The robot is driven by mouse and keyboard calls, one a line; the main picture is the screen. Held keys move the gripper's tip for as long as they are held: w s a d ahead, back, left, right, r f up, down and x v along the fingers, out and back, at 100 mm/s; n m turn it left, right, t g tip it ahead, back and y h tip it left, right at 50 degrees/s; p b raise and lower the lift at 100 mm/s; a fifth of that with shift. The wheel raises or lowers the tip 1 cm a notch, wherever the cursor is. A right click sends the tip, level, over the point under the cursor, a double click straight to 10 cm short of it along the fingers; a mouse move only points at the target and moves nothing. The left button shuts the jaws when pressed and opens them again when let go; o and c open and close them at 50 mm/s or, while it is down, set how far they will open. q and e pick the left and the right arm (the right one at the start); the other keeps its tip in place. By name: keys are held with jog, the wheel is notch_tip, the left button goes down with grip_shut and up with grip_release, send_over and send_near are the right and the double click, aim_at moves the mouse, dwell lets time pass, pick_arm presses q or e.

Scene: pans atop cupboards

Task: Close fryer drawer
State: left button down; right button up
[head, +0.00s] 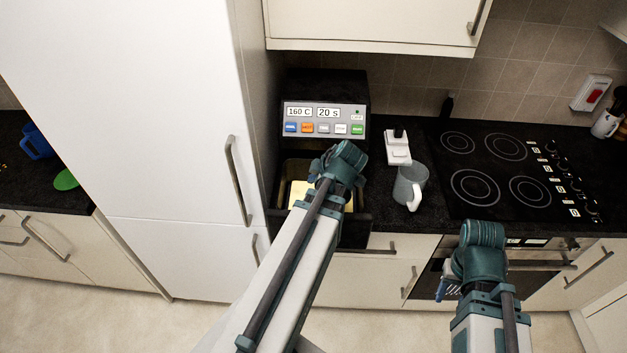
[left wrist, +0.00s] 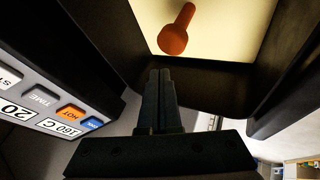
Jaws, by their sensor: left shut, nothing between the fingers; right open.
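The black fryer (head: 324,95) stands on the counter beside the tall white cupboard, its panel reading 160 C and 20 S. Its drawer (head: 350,232) is pulled out at the front, with a pale yellow inside. In the left wrist view, an orange-brown drumstick-like piece (left wrist: 176,30) lies in the drawer. My left gripper (left wrist: 160,75) is shut and empty, close to the dark drawer wall; I cannot tell whether it touches. In the head view my left wrist covers its fingers and part of the drawer. My right gripper (head: 447,288) is open, low in front of the oven.
A grey mug (head: 408,187) and a white device (head: 397,148) stand on the counter just right of the fryer. The black hob (head: 500,170) lies further right. The tall white cupboard (head: 150,130) closes off the fryer's left side. The floor in front is clear.

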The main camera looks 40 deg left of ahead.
aim_at(308, 163)
pick_arm(q)
jog(key=b+x, duration=0.5)
jog(key=x, duration=0.3)
jog(key=shift+d+f, duration=0.15)
jog(key=shift+w+a+r, duration=0.2)
jog(key=shift+w+a, duration=0.1)
jog(key=shift+w, duration=0.3)
jog(key=shift+w+a+r, duration=0.25)
jog(key=shift+w+a, duration=0.05)
jog(key=shift+w, duration=0.25)
jog(key=shift+w+a, duration=0.35)
jog(key=shift+w, duration=0.1)
jog(key=w+a, duration=0.1)
jog(key=w, duration=0.1)
jog(key=w+a, duration=0.1)
jog(key=w, duration=0.1)
jog(key=shift+a, duration=0.2)
jog(key=shift+s, duration=0.1)
jog(key=shift+s+d, duration=0.1)
